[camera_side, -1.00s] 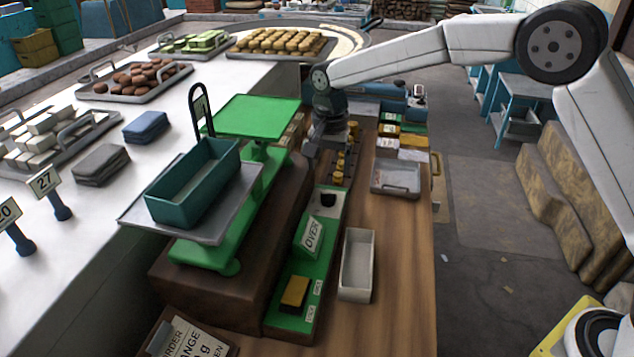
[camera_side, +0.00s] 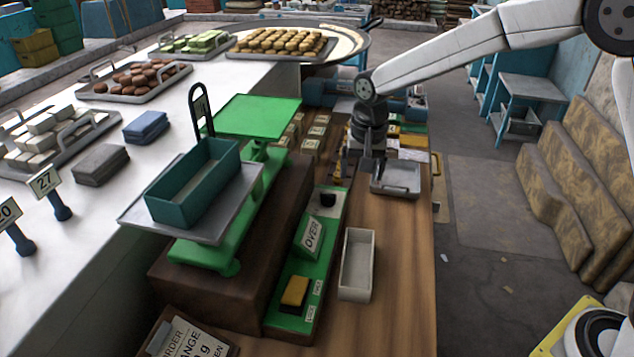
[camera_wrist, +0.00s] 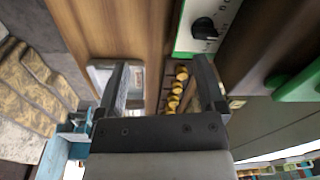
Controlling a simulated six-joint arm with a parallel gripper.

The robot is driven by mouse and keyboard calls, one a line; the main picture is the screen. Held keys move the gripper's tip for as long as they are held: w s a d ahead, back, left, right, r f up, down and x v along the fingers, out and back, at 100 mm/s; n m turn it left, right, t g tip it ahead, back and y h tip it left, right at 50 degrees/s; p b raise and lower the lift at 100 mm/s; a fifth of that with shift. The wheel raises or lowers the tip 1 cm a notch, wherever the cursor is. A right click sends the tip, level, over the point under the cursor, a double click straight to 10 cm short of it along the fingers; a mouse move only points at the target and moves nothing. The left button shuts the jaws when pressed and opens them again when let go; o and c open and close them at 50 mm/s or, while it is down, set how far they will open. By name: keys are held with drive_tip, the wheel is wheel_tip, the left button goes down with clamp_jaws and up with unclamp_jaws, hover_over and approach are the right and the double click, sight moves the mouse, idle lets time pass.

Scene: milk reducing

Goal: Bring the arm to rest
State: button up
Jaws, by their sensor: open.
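My gripper (camera_side: 362,172) is above the far part of the wooden bench, just left of a small grey metal tray (camera_side: 397,178). In the wrist view my gripper (camera_wrist: 165,85) shows two dark fingers spread wide apart, with nothing held between them. Below the fingers lie the grey tray (camera_wrist: 103,76) and a row of small yellow weights (camera_wrist: 178,88). A green balance scale (camera_side: 258,116) stands left of my gripper, with a teal bin (camera_side: 195,185) on its near pan.
A green panel with a black knob and an "OVER" sign (camera_side: 310,236) lies beside the scale. A white empty box (camera_side: 356,265) stands on the bench (camera_side: 400,270). Loaded trays sit on the white counter (camera_side: 90,225). The bench front right is clear.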

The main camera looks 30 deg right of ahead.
drive_tip(key=s+d+f+n+t, duration=0.1)
drive_tip(key=s+d+f+n, duration=0.1)
drive_tip(key=s, duration=0.8)
drive_tip(key=s+d+f+n, duration=0.2)
drive_tip(key=s+d+n, duration=0.2)
drive_tip(key=s, duration=0.6)
drive_tip(key=shift+d+t, duration=0.4)
drive_tip(key=shift+d, duration=0.4)
idle(1.2)
drive_tip(key=shift+w, duration=0.1)
drive_tip(key=c, duration=0.4)
drive_tip(key=shift+w+r+n, duration=0.1)
drive_tip(key=shift+w+n, duration=0.05)
drive_tip(key=shift+n, duration=0.15)
drive_tip(key=shift+c, duration=0.4)
drive_tip(key=w+a+r+n, duration=0.1)
drive_tip(key=w+a+n, duration=0.1)
drive_tip(key=w, duration=0.6)
drive_tip(key=w+a+r+n+g, duration=0.1)
drive_tip(key=w+a+n, duration=0.2)
drive_tip(key=w+a, duration=0.2)
drive_tip(key=w+a+r+n+g, duration=0.1)
drive_tip(key=w+a+r+n, duration=0.1)
drive_tip(key=w, duration=0.9)
drive_tip(key=shift+a+n, duration=0.6)
drive_tip(key=shift+a, duration=0.35)
drive_tip(key=shift+w+a+r+n+g, duration=0.15)
drive_tip(key=shift+w+a+n+g, duration=0.15)
drive_tip(key=shift+w+a, duration=0.15)
